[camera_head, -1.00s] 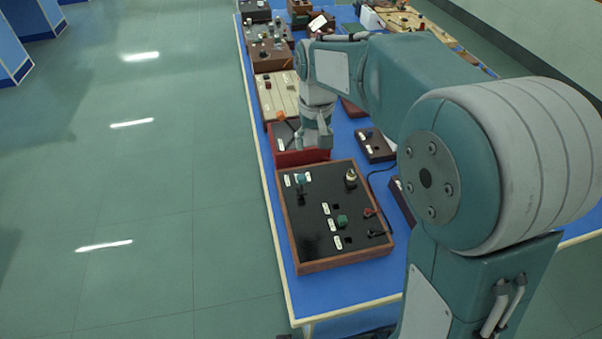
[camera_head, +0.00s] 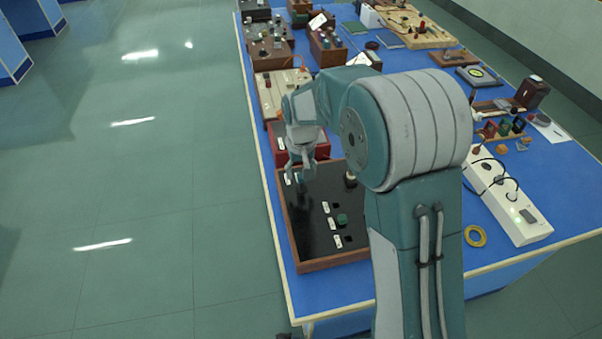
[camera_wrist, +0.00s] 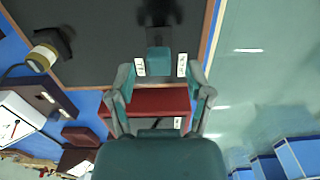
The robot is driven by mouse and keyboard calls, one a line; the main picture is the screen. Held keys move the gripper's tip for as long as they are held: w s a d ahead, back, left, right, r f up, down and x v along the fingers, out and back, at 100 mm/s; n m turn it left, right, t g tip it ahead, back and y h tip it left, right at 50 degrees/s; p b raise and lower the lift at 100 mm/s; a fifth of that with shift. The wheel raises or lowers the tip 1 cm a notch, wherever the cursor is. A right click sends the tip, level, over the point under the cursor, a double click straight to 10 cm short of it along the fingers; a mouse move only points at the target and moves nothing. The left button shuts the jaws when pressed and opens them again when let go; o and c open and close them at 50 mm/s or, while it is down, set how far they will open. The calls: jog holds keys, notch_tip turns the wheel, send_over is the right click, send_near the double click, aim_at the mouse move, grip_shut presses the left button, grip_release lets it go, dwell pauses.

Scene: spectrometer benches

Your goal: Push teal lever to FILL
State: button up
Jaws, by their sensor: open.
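The teal lever (camera_wrist: 158,60) stands on the black panel (camera_wrist: 90,45) of a wood-framed box. In the wrist view it shows as a teal block on a dark mount, with a small white label on each side; I cannot read the labels. My gripper (camera_wrist: 160,74) is open, its two fingers on either side of the lever's end and the labels. I cannot tell whether a finger touches it. In the head view my gripper (camera_head: 303,178) is over the panel's far left corner and largely hides the lever. The panel (camera_head: 305,225) also shows there.
The panel carries a green knob (camera_head: 341,219) and a brass-topped fitting (camera_wrist: 42,57). A red box (camera_wrist: 158,101) sits just beyond the panel. Several other instrument boxes stand farther along the blue table (camera_head: 400,270). A white power strip (camera_head: 515,205) lies at right.

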aim_at(303, 189)
jog(key=shift+f, duration=0.6)
jog(key=shift+c, duration=0.3)
grip_shut()
jog(key=shift+d+y, duration=0.25)
jog(key=shift+y, duration=0.05)
jog(key=shift+w+d+f+g+y, duration=0.15)
jog(key=shift+d+y, duration=0.2)
jog(key=shift+y, duration=0.2)
jog(key=shift+d+f+g+y, duration=0.15)
jog(key=shift+d+y, duration=0.15)
jog(key=shift+y, duration=0.25)
jog(key=shift+w+d+f+g+y, duration=0.15)
jog(key=shift+d+y, duration=0.2)
jog(key=shift+y, duration=0.3)
jog(key=shift+s+d+g+y, duration=0.15)
jog(key=shift+d+y, duration=0.2)
jog(key=shift+y, duration=0.3)
jog(key=shift+w, duration=0.1)
